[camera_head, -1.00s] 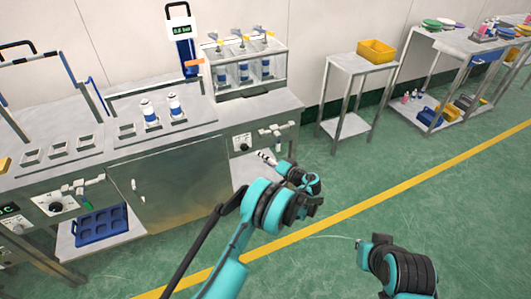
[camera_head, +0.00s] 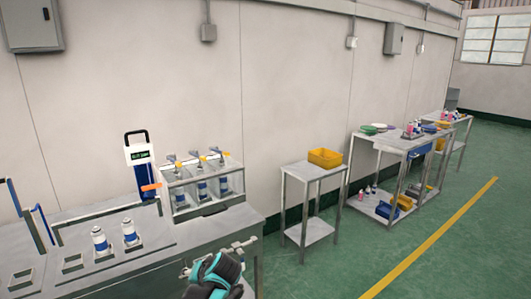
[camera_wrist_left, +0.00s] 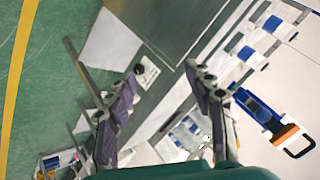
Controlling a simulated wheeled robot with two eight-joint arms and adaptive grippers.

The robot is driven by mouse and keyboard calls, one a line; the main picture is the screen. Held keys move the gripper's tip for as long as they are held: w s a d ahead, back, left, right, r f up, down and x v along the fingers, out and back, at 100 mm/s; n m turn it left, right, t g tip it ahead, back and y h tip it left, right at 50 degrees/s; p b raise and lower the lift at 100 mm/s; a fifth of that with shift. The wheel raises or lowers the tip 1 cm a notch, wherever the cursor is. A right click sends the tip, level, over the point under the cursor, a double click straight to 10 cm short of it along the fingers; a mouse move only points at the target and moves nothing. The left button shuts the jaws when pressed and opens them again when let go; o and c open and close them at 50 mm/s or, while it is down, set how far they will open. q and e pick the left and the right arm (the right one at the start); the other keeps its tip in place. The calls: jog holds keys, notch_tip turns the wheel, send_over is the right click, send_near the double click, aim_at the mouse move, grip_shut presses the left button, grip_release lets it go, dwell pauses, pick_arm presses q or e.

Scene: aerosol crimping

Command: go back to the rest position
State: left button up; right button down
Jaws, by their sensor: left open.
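In the left wrist view my left gripper (camera_wrist_left: 168,72) is open, its two fingers spread wide with nothing held between them. Beyond the fingers lie the workbench and the green floor. My right gripper is in neither view. Two white cans with blue bands, the left one (camera_head: 101,241) and the right one (camera_head: 130,232), stand upright on the steel bench (camera_head: 190,235).
A clear-fronted rack (camera_head: 205,185) holding three cans and a blue gauge unit (camera_head: 146,178) stand at the back of the bench. A small steel table (camera_head: 312,173) carries a yellow bin (camera_head: 325,158). Loaded shelves (camera_head: 400,145) stand farther right. The green floor (camera_head: 450,255) is clear.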

pick_arm(q)
jog(key=s+d+h, duration=0.1)
jog(key=s+h, duration=0.2)
jog(key=s, duration=1)
jog(key=s+d+n+h, duration=0.1)
jog(key=s+d+h, duration=0.1)
jog(key=s, duration=1.1)
jog(key=shift+f+t+h, duration=0.3)
jog(key=shift+f+h, duration=0.15)
jog(key=shift+h, duration=0.05)
